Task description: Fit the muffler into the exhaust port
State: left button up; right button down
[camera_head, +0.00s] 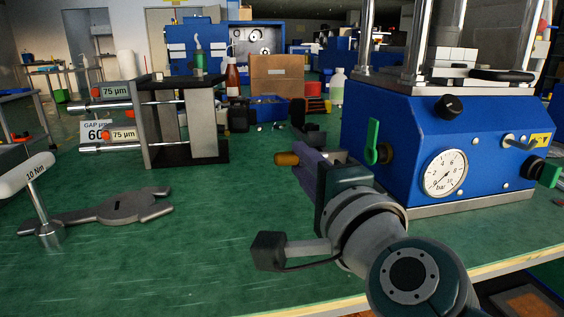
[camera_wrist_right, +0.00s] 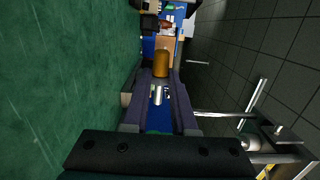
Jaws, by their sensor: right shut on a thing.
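The muffler (camera_head: 287,159), a small bronze cylinder with a rounded end, is held at the tips of my right gripper (camera_head: 305,160). It points left, above the green bench and in front of the blue press. In the right wrist view the muffler (camera_wrist_right: 161,63) sits between the two fingers of the right gripper (camera_wrist_right: 161,78), with a silver part behind it. The blue press (camera_head: 430,150) has a green-handled valve (camera_head: 373,142) on its front left and a dark round fitting beside it. I cannot tell which opening is the exhaust port. My left gripper is out of view.
A pressure gauge (camera_head: 445,173) is on the press front. A T-handled torque tool (camera_head: 42,200) and a grey flat wrench (camera_head: 120,207) occupy the bench at left. A gap-gauge stand (camera_head: 190,125) and cardboard box (camera_head: 277,76) are farther back.

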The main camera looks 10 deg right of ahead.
aim_at(369, 161)
jog(key=shift+s, duration=0.4)
jog(key=shift+d, duration=0.3)
jog(key=d, duration=0.3)
jog(key=shift+d+f, duration=0.1)
jog(key=shift+d, duration=0.1)
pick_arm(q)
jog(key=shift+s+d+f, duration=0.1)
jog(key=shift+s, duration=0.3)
pick_arm(e)
jog(key=shift+w+d, duration=0.2)
jog(key=shift+d, duration=0.85)
jog(key=shift+d, duration=0.25)
jog(key=shift+d, duration=0.5)
jog(key=shift+d, duration=0.15)
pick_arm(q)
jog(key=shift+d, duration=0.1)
pick_arm(e)
jog(key=shift+d, duration=0.5)
